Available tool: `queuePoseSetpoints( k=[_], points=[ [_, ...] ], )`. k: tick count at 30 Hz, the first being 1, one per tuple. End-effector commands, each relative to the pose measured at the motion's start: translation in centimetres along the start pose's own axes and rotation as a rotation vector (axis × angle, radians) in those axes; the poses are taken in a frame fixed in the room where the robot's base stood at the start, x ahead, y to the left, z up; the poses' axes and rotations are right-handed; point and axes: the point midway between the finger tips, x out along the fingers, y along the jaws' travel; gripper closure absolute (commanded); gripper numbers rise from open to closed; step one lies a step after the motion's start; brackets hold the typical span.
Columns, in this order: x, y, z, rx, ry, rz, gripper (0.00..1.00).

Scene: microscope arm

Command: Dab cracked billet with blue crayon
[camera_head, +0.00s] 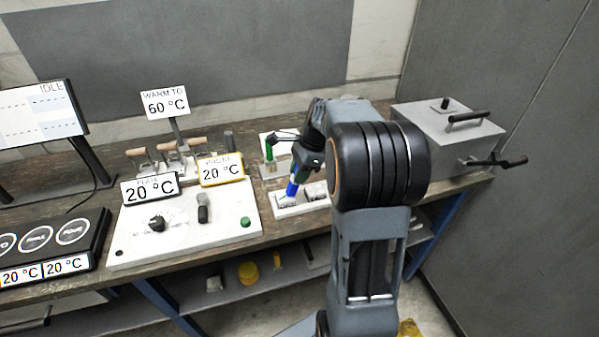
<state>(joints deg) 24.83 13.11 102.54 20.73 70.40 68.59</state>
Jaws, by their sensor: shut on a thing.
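My gripper (300,175) is shut on a blue crayon (292,189) and points down and to the left over a pale tray (301,210). Small grey billets lie in the tray, one at the left (283,200) and one at the right (316,191). The crayon's lower end is at or just above the left billet; I cannot tell whether they touch. The billets are too small here to tell which one is cracked. My arm hides the area to the right of the tray.
A green crayon (269,152) stands upright behind the tray. A white panel (185,225) with knobs and 20 °C signs is to the left. A grey box (448,140) with handles stands at the right. Stamps with wooden handles (168,152) stand behind the panel.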

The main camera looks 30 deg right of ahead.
Motion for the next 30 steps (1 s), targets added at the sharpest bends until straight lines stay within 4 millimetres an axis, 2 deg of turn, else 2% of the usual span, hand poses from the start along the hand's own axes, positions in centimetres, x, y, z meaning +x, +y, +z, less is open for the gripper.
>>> queuePoseSetpoints(
  k=[30],
  points=[
    [0.92,-0.01,-0.32,-0.001,0.0,0.0,0.97]
  ],
)
